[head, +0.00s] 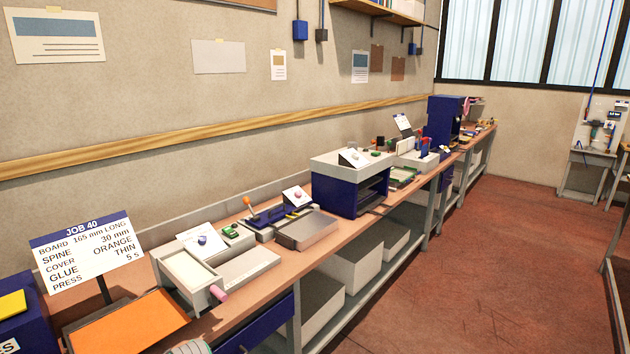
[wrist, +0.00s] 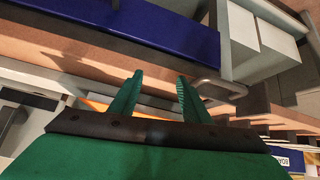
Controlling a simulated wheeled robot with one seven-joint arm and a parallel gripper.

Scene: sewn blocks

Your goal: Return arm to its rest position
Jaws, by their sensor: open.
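My gripper (wrist: 160,80) shows in the wrist view with its two green fingers apart and nothing between them. A blue drawer front (wrist: 150,28) and a grey handle (wrist: 222,86) lie beyond the fingers in that view. I cannot tell how far the fingers are from them. In the head view my gripper cannot be made out.
A long workbench (head: 345,240) runs along the wall. It carries a job card (head: 85,250), an orange sheet (head: 130,322), a white-topped blue machine (head: 338,195) and a tall blue machine (head: 441,122). Pale boxes (head: 357,268) stand underneath. The red floor (head: 480,260) at right is clear.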

